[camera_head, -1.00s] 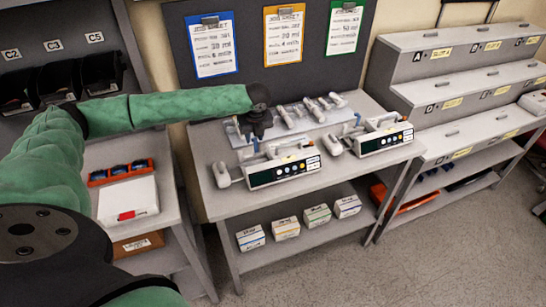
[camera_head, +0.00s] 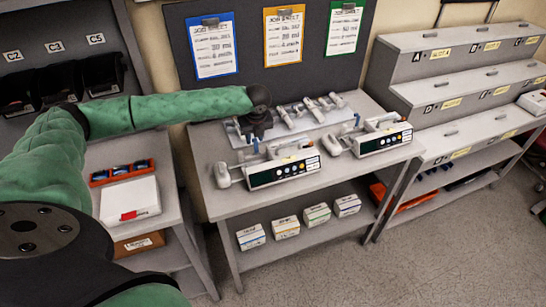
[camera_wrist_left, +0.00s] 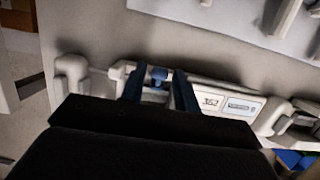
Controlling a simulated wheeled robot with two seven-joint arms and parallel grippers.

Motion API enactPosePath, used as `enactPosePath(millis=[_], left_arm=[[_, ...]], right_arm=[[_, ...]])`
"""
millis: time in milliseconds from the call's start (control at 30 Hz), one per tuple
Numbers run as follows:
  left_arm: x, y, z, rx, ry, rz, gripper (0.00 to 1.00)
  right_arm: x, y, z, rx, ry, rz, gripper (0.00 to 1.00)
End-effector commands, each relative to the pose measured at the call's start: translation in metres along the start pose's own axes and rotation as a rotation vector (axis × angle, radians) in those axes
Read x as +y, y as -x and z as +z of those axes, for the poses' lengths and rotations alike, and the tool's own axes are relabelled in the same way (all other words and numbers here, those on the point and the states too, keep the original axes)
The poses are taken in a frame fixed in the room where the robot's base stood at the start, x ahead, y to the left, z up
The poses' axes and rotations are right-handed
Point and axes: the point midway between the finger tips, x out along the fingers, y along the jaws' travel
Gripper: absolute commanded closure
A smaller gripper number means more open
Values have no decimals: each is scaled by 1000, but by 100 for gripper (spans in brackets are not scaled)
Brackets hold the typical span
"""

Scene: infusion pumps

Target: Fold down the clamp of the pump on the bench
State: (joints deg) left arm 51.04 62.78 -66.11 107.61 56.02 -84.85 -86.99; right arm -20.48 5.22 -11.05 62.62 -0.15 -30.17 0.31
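Two white infusion pumps with dark front panels stand on the grey bench (camera_head: 215,205): a left pump (camera_head: 283,172) and a right pump (camera_head: 383,139). Each has a blue clamp on its top side; the right pump's clamp (camera_head: 357,119) stands up. My left gripper (camera_head: 257,139) points down just behind the left pump. In the left wrist view its two dark fingers (camera_wrist_left: 159,92) are apart. The left pump's blue clamp (camera_wrist_left: 158,75) shows in the gap between them; I cannot tell whether they touch it. The black gripper body hides much of this pump. My right gripper is out of view.
A pale tray (camera_head: 235,132) with several syringes lies behind the pumps. Job sheets (camera_head: 283,35) hang on the back board. Small boxes (camera_head: 286,227) stand on the lower shelf. Stepped grey shelving (camera_head: 425,95) stands at the right, and a side table (camera_head: 165,205) at the left.

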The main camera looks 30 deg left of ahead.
Motion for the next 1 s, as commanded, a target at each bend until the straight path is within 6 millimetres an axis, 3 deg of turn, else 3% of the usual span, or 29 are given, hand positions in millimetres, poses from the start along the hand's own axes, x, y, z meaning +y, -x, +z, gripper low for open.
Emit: enactPosePath(millis=[167,267,1000], left_arm=[[0,0,0,0,0,0,69],[0,0,0,0,0,0,87],[0,8,-15,2,-1,0,87]], right_arm=[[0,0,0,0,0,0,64],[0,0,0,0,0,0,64],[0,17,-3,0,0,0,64]])
